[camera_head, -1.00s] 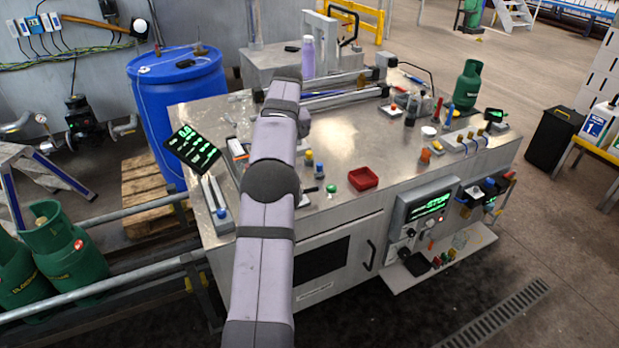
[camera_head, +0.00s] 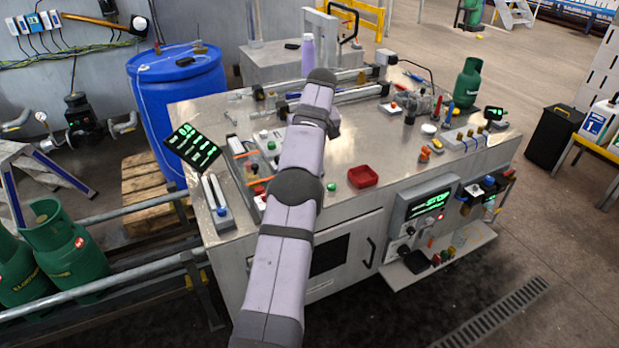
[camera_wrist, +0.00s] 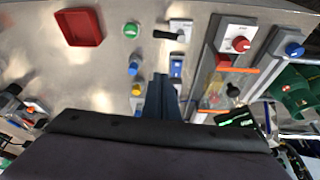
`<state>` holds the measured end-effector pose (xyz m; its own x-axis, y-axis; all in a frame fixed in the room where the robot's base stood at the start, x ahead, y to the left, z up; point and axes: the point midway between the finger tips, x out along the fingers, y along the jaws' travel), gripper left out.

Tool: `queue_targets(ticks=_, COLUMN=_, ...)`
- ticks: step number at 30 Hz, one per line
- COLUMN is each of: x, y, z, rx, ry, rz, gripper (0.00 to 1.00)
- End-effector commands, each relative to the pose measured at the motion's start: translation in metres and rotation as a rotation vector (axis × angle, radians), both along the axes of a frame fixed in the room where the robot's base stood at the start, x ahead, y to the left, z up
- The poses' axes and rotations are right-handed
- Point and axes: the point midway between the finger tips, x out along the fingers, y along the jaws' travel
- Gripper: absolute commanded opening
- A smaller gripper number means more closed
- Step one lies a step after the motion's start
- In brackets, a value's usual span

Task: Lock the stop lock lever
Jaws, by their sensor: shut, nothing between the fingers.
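My gripper (camera_wrist: 160,92) shows in the wrist view as two dark fingers close together, shut and empty, above the metal bench. A small black lever (camera_wrist: 165,35) on a pale base lies beyond the fingertips, apart from them. I cannot tell for certain that it is the stop lock lever. In the head view my arm hides this spot, and the gripper's fingers cannot be made out. A display reading STOP (camera_head: 430,204) is on the panel at the bench's front.
Near the lever are a green button (camera_wrist: 131,30), a red tray (camera_wrist: 80,27) and a slider with a red knob (camera_wrist: 240,43). A slider with a blue knob (camera_wrist: 293,49) is further right. The bench (camera_head: 350,140) is clear behind the tray in the head view.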

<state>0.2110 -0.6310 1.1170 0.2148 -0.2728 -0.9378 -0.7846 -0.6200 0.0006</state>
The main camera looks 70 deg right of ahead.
Motion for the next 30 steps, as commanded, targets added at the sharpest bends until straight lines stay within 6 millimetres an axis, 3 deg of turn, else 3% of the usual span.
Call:
queue_targets(ticks=12, x=0.014, y=-0.017, z=-0.061, rx=0.005, ry=0.002, rz=0.001, gripper=0.0)
queue_targets(ticks=19, x=0.02, y=-0.024, z=-0.083, rx=0.003, ry=0.001, rz=0.002, gripper=0.0)
queue_targets(ticks=30, x=0.013, y=-0.018, z=-0.087, rx=0.001, ry=0.0, rz=0.0, gripper=0.0)
